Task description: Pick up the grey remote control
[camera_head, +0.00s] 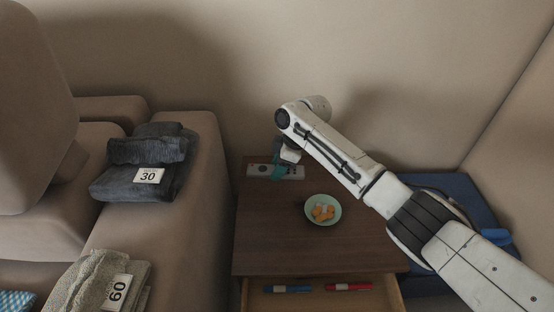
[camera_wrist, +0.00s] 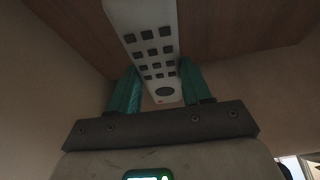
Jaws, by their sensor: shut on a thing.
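The grey remote control (camera_head: 261,170) is a light grey bar with dark buttons at the far left of the dark wooden table (camera_head: 285,235). My gripper (camera_head: 283,168) is over the remote's right part, with teal fingers. In the wrist view the remote (camera_wrist: 148,35) runs from the top edge down between the two teal fingers of my gripper (camera_wrist: 156,82), one on each side of its end. The fingers are shut on the remote. In the head view it looks to be at or just above the tabletop; the exact gap is not clear.
A pale green bowl (camera_head: 314,222) with orange pieces stands on the table. Below, an open drawer (camera_head: 320,302) holds a blue item (camera_head: 287,289) and a red item (camera_head: 348,287). A sofa with folded dark towels (camera_head: 143,165) stands left. A wall rises behind the table.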

